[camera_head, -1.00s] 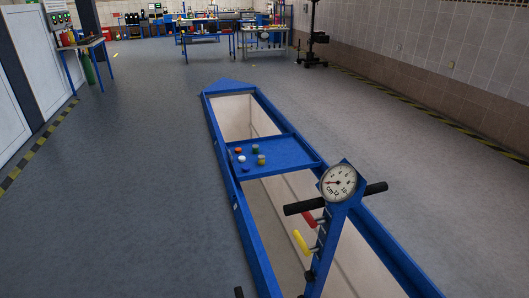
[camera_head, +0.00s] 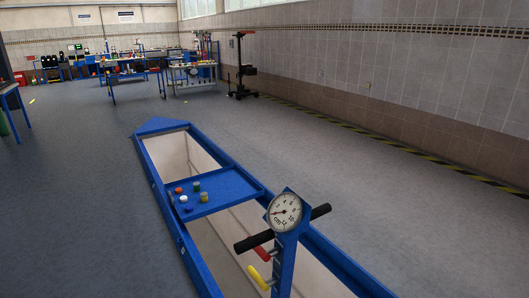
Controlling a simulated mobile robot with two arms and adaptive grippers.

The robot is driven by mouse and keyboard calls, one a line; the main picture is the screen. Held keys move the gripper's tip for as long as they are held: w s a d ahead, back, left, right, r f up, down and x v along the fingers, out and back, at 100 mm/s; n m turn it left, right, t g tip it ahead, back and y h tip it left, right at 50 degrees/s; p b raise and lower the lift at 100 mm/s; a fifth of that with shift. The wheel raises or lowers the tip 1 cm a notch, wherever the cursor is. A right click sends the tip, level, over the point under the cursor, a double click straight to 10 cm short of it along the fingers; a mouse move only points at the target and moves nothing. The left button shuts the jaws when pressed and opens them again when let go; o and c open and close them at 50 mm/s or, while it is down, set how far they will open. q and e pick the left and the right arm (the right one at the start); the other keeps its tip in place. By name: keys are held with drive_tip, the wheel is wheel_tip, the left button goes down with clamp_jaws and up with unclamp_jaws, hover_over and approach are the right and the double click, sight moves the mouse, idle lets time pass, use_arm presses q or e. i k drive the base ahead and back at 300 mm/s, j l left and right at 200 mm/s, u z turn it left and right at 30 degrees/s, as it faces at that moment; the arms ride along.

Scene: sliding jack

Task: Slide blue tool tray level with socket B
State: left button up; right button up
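The blue tool tray (camera_head: 232,187) lies across the long blue-framed pit (camera_head: 190,258), touching both side rails, towards the pit's far part. Several small coloured pieces, red, white, green and yellowish, stand on its left part. A blue post with a round dial gauge (camera_head: 284,211) and black crossbar handles rises over the pit nearer to me. A red lever (camera_head: 259,251) and a yellow lever (camera_head: 258,277) stick out from its left side. I cannot make out any label for socket B. Neither of my grippers shows in this view.
Open grey floor (camera_head: 85,220) lies left of the pit, and more floor lies right of it up to a tiled wall with a yellow-black stripe. Workbenches (camera_head: 135,75) and a dark wheeled stand (camera_head: 242,70) are at the back.

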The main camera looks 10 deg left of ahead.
sight(229, 186)
drive_tip(key=i+j, duration=0.1)
drive_tip(key=j, duration=0.4)
drive_tip(key=i+j+z, duration=0.1)
drive_tip(key=j, duration=0.35)
drive_tip(key=i+j, duration=0.15)
drive_tip(key=j, duration=0.35)
drive_tip(key=i+j+z, duration=0.1)
drive_tip(key=j, duration=0.4)
drive_tip(key=i+j, duration=0.1)
drive_tip(key=j, duration=0.4)
drive_tip(key=i+j, duration=0.15)
drive_tip(key=j, duration=0.2)
drive_tip(key=i+j+z, duration=0.1)
drive_tip(key=j, duration=0.25)
drive_tip(key=i+j, duration=0.25)
drive_tip(key=i+j+z, duration=0.1)
drive_tip(key=j, duration=0.35)
drive_tip(key=i+j, duration=0.2)
drive_tip(key=j, duration=0.15)
drive_tip(key=i+j+z, duration=0.1)
drive_tip(key=j, duration=0.3)
drive_tip(key=i+j, duration=0.2)
drive_tip(key=j, duration=0.15)
